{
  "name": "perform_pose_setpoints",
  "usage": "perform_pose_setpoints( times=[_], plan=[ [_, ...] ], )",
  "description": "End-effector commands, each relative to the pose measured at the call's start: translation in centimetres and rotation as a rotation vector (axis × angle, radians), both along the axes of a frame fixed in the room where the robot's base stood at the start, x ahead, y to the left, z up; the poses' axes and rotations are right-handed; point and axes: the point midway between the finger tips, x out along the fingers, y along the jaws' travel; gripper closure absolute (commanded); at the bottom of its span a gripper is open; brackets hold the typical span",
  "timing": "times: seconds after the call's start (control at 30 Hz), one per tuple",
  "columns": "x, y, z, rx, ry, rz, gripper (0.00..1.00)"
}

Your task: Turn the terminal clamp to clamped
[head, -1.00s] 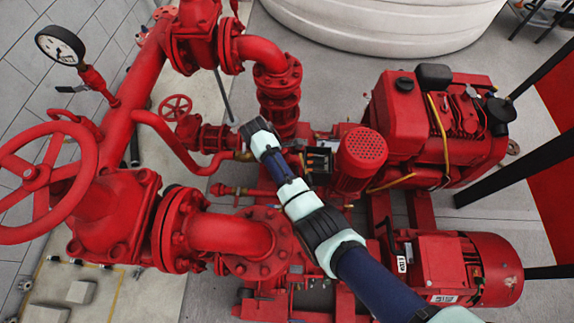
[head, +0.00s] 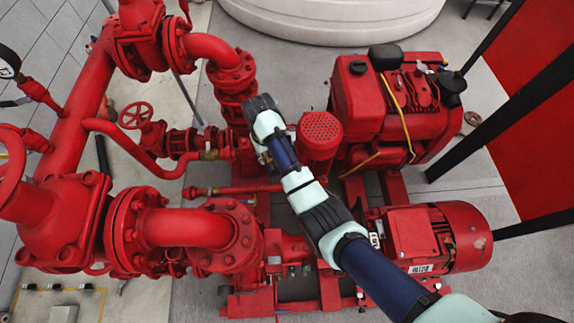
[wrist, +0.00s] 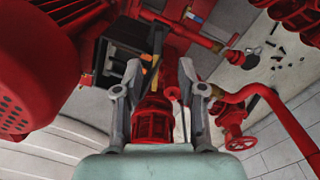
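My gripper (wrist: 160,92) is open and empty in the wrist view, its two grey fingers spread wide. A dark box (wrist: 118,62) with an open-looking front is just beyond the left finger. A small yellow-orange piece (wrist: 151,76) stands beside this box, between the fingers in the picture and apart from them. I cannot tell for sure whether this piece is the terminal clamp. In the head view, my arm's end hides the fingers, and the dark box is hidden behind the arm.
A red motor with a perforated cap (head: 320,130) is close to the right of my arm; it fills the left of the wrist view (wrist: 30,70). A red vertical pipe (head: 236,85) stands on the left. A red valve wheel (head: 136,116) and a red engine (head: 385,110) are farther off.

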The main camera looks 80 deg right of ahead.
Motion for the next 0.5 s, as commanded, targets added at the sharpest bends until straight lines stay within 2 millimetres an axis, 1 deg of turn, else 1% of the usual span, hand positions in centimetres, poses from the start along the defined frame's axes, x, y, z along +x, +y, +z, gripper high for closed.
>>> perform_pose_setpoints(
  times=[0.03, 0.1, 0.2, 0.27, 0.37, 0.5],
  plan=[
    [0.0, -0.1, -0.1, 0.003, -0.011, -0.061, 0.60],
    [0.0, -0.1, 0.0, 0.007, -0.018, -0.117, 0.60],
    [0.0, -0.1, 0.0, 0.008, -0.020, -0.133, 0.60],
    [0.0, -0.1, -0.4, 0.008, -0.018, -0.132, 0.60],
    [-0.1, -0.1, -1.8, 0.009, -0.017, -0.131, 0.60],
    [-0.1, -0.1, -4.6, 0.009, -0.017, -0.130, 0.60]
  ],
)
